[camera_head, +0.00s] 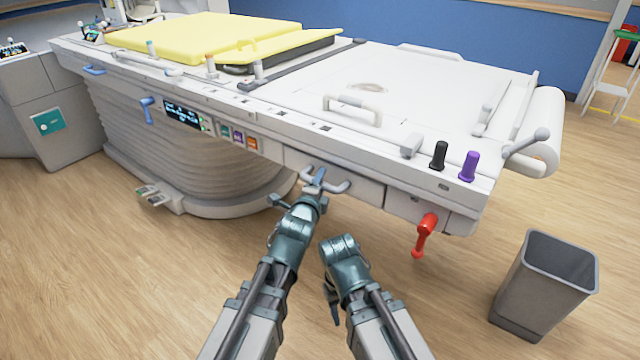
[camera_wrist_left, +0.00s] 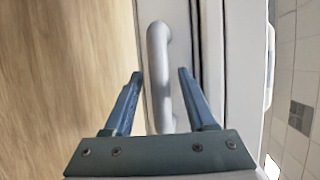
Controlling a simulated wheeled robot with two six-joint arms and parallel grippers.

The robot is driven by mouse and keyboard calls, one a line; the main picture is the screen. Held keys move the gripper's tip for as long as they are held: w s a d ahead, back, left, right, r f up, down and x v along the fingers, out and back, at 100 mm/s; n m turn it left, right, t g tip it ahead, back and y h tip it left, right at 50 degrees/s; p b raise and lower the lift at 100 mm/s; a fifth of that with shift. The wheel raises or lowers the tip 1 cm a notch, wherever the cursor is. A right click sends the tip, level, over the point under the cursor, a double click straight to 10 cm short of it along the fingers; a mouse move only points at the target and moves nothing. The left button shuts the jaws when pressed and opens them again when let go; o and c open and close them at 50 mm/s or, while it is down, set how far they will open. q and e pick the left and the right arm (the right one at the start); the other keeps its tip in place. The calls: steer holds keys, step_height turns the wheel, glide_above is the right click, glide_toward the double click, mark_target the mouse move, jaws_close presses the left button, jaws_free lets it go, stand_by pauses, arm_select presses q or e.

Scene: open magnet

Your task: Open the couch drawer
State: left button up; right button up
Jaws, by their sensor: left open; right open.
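The couch drawer (camera_head: 366,193) is a white panel in the side of the couch, and its front looks flush with the side. Its curved grey handle (camera_head: 342,187) sticks out from the front. My left gripper (camera_head: 318,178) is at the handle and partly covers it. In the left wrist view my left gripper (camera_wrist_left: 158,85) is open, with one blue finger on each side of the handle (camera_wrist_left: 158,70); gaps show between fingers and bar. My right gripper (camera_head: 332,300) is low, in front of the couch and away from the handle, pointing down; its fingertips are hard to make out.
The white couch top (camera_head: 420,90) carries a yellow pad (camera_head: 200,35). A red lever (camera_head: 425,235) hangs right of the drawer. Black (camera_head: 439,155) and purple (camera_head: 469,166) knobs stand above. A grey bin (camera_head: 545,285) stands at right on open wooden floor.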

arm_select(q)
jaws_close()
stand_by(0.3)
stand_by(1.1)
